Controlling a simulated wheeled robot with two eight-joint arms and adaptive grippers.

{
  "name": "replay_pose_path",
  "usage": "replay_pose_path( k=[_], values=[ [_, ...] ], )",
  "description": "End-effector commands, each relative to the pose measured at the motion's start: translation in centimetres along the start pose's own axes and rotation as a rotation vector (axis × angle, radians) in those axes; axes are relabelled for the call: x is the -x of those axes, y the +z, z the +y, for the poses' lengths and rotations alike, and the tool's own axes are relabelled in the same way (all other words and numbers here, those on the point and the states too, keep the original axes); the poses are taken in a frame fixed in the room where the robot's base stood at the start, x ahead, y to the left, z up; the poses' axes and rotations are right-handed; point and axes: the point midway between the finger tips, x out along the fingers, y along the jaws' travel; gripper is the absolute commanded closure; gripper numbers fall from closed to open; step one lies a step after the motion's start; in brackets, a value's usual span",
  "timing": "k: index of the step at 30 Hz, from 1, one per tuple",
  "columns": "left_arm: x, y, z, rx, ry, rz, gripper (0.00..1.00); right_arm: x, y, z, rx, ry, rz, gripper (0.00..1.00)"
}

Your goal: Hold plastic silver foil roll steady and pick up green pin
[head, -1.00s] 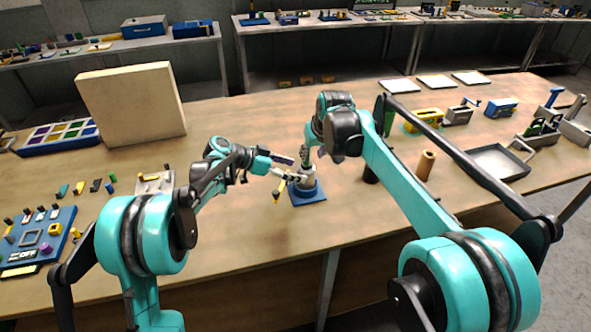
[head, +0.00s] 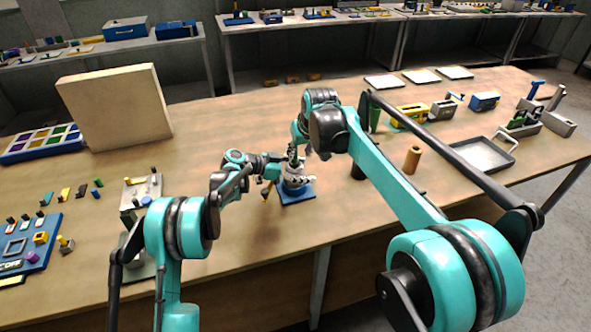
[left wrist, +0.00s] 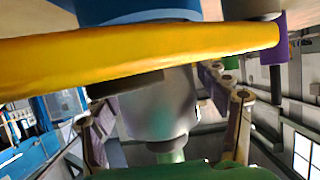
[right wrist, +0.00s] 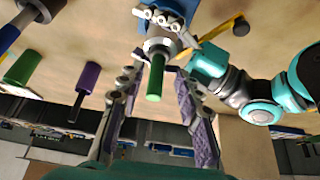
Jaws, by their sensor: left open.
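The silver foil roll (head: 294,181) stands on a blue base (head: 298,196) in the middle of the table. The green pin (right wrist: 156,78) sticks out of the roll's top. My left gripper (right wrist: 172,30) is open at the roll, with its fingers close beside it. In the left wrist view the roll (left wrist: 160,110) stands between spread fingers, and I cannot tell whether they touch it. My right gripper (right wrist: 155,85) is open above the roll. The pin lies between its fingers with gaps on both sides.
A yellow rod (right wrist: 222,28) is beside the roll and crosses the left wrist view (left wrist: 140,55) up close. A brown cylinder (head: 412,160) and grey tray (head: 480,156) stand to the right. A tan block (head: 118,108) is at the back left. The front table is clear.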

Motion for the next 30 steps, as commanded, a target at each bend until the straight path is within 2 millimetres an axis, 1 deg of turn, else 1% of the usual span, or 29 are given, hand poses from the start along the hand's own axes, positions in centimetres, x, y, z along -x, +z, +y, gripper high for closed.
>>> replay_pose_path(
  k=[8,9,11,12,14,15,16,23,24,25,28,30],
  values=[
    [-0.28,0.0,0.0,0.001,0.0,0.0,0.25,0.0,0.0,0.0,0.0,0.0,0.0,0.66],
    [-0.28,0.0,0.01,0.001,0.0,0.0,0.3,0.0,0.0,0.0,0.0,0.0,0.0,0.66],
    [-0.27,0.0,0.01,0.001,0.0,0.0,0.46,0.0,0.0,0.0,0.0,0.0,0.0,0.66],
    [-0.27,0.0,0.01,0.001,0.0,0.0,0.57,0.0,0.0,0.0,0.0,0.0,0.0,0.66],
    [-0.27,0.0,0.01,0.001,0.0,0.0,0.72,0.0,0.0,0.0,0.0,0.0,0.0,0.66],
    [-0.26,0.0,0.01,0.001,0.0,0.0,0.83,0.0,0.0,0.0,0.0,0.0,0.0,0.66],
    [-0.26,0.0,0.01,0.001,0.0,0.0,0.9,0.0,0.0,0.0,0.0,0.0,0.0,0.66],
    [-0.26,0.01,0.01,0.001,0.0,-0.001,0.92,0.0,0.0,0.0,0.0,0.0,0.0,0.66],
    [-0.26,0.01,0.01,0.001,0.0,-0.001,0.92,0.0,0.0,0.0,0.0,0.0,0.0,0.58],
    [-0.26,0.01,0.01,0.001,0.0,-0.001,0.92,0.01,-0.01,-0.03,-0.002,0.001,0.0,0.55],
    [-0.26,0.01,0.01,0.001,0.0,-0.001,0.93,0.13,-0.13,-0.34,-0.027,0.017,-0.006,0.55],
    [-0.26,0.01,0.01,0.001,0.0,-0.001,0.93,0.36,-0.35,-0.74,-0.073,0.044,-0.013,0.55]
  ],
)
